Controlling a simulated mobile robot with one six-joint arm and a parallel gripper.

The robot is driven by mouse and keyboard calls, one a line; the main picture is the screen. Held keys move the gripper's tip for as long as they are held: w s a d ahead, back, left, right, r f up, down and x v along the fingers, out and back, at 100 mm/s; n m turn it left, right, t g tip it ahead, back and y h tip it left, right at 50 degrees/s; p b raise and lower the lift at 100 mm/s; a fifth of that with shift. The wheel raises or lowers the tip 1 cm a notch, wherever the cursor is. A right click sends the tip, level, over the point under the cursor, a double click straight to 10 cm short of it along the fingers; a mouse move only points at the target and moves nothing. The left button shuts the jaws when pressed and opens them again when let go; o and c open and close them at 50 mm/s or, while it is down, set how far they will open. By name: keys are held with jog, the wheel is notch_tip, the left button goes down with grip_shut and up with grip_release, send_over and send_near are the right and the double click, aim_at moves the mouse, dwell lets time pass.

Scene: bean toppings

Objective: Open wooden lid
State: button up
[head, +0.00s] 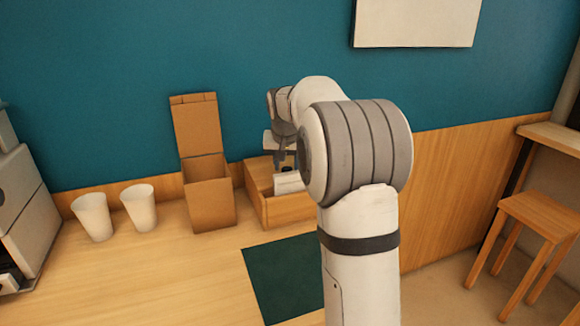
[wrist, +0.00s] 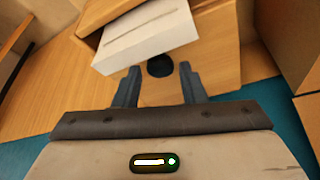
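A low wooden box (head: 285,210) stands against the wall in the head view, partly hidden by my arm. In the wrist view its wooden lid (wrist: 212,65) fills the upper middle and has a round black knob (wrist: 160,67). My gripper (wrist: 159,68) is open, with one finger on each side of the knob. I cannot tell whether the fingers touch it. In the head view my gripper (head: 282,160) points down over the box. A white block (wrist: 148,38) lies partly across the box beside the knob; it also shows in the head view (head: 288,183).
A tall cardboard box (head: 209,197) with its flap raised stands just left of the wooden box. Two white cups (head: 93,216) (head: 140,207) stand further left. A dark green mat (head: 283,280) lies in front. The front left counter is clear.

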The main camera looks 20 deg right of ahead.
jog(key=shift+w+d+f, duration=0.1)
jog(key=shift+w+f, duration=0.1)
jog(key=shift+f, duration=0.4)
grip_shut()
